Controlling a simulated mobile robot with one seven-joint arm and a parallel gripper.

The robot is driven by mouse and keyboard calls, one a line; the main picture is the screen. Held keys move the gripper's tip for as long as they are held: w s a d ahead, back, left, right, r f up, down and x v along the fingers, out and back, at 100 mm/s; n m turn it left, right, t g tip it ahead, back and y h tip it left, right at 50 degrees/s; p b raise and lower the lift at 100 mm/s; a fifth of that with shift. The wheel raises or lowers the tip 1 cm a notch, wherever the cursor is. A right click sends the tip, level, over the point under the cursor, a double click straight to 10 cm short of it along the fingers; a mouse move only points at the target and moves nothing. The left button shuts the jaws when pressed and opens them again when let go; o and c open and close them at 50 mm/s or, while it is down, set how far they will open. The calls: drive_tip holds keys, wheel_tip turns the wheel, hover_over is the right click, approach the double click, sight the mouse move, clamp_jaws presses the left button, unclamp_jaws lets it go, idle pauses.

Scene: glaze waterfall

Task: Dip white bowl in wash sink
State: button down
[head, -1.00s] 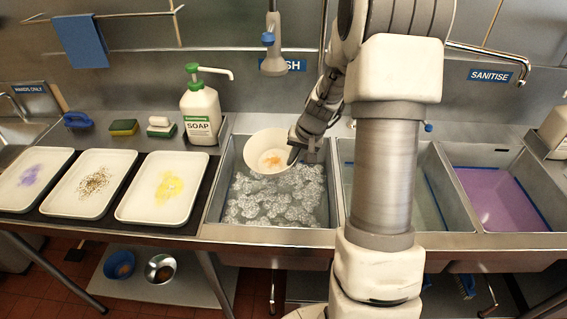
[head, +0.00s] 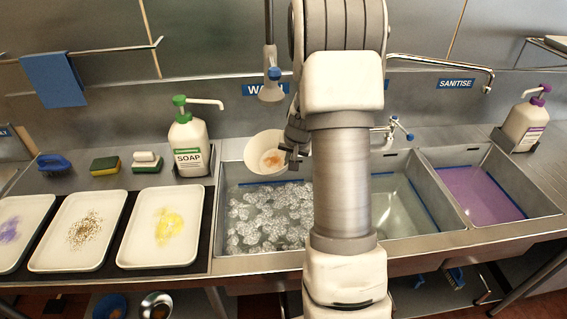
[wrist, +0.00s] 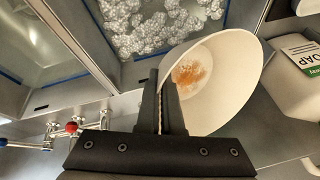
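The white bowl (head: 262,146) has an orange-brown stain inside, which also shows in the wrist view (wrist: 225,75). My gripper (head: 292,152) is shut on the bowl's rim; in the wrist view its two dark fingers (wrist: 161,105) pinch the wall. The bowl is tilted, with its inside facing the head camera. It is held over the back edge of the wash sink (head: 222,225), above the suds (head: 268,215). In the wrist view the foamy water lies beyond the bowl, apart from it.
A spray head (head: 271,90) hangs just behind. Three white trays stand left. My arm hides part of the sinks. The rinse sink (head: 405,210) and purple sanitise sink (head: 480,195) lie right.

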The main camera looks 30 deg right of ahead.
wheel_tip(320, 180, down, 29)
drive_tip(key=b, duration=2.4)
drive_tip(key=shift+d+r, duration=0.1)
idle(1.5)
wheel_tip(320, 180, up, 29)
drive_tip(key=p, duration=1.9)
